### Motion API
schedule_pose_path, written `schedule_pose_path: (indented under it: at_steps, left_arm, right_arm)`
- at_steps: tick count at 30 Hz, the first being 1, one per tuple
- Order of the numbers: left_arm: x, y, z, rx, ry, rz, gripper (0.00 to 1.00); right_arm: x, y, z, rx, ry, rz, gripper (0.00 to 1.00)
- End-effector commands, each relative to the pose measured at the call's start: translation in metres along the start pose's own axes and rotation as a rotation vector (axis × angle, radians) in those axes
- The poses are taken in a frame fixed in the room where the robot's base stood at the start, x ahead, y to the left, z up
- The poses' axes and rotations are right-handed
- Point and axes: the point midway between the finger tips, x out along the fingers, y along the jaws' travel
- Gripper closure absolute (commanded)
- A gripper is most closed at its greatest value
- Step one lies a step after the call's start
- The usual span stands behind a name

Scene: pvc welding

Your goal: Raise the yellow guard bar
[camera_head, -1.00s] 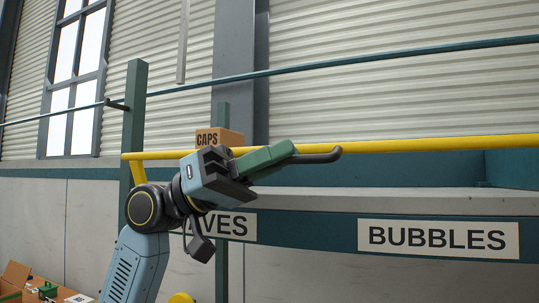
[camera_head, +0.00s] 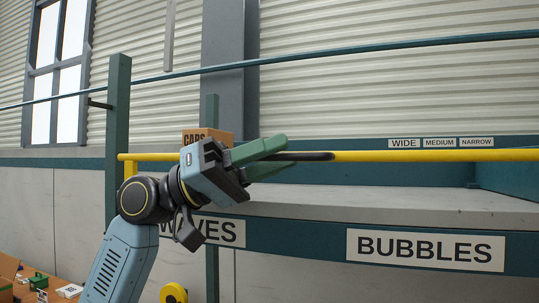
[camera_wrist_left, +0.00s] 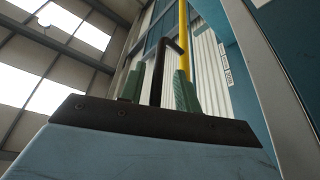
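The yellow guard bar (camera_head: 420,155) runs level across the front of the shelf in the head view, and its upper end also shows in the wrist view (camera_wrist_left: 184,35). A dark bent handle (camera_head: 308,156) shows against the bar; in the left wrist view the handle (camera_wrist_left: 157,75) hooks between my fingers. My left gripper (camera_head: 275,157) has green fingers that stand apart, one on each side of the handle. In the left wrist view (camera_wrist_left: 158,88) gaps show between handle and fingers. My right gripper is in neither view.
A shelf (camera_head: 370,206) lies behind the bar, with a "BUBBLES" sign (camera_head: 425,250) on its front. A cardboard "CAPS" box (camera_head: 195,136) stands behind my left wrist. A green post (camera_head: 118,140) stands at left. A thin teal rail (camera_head: 350,53) crosses above.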

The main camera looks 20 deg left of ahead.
Motion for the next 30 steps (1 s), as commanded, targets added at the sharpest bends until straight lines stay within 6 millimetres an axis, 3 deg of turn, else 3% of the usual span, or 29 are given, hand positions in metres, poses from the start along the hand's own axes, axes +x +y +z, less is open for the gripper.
schedule_pose_path:
  at_steps: [11, 24, 30]
  left_arm:
    - [-0.008, 0.0, 0.0, 0.002, 0.002, 0.001, 0.67]
    - [-0.099, -0.002, 0.003, 0.0, 0.002, -0.001, 0.67]
    - [-0.126, -0.001, 0.001, 0.001, 0.001, 0.0, 0.67]
  right_arm:
    - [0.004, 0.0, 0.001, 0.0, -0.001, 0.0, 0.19]
    - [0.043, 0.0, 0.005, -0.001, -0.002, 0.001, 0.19]
    - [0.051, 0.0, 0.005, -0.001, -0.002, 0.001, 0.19]
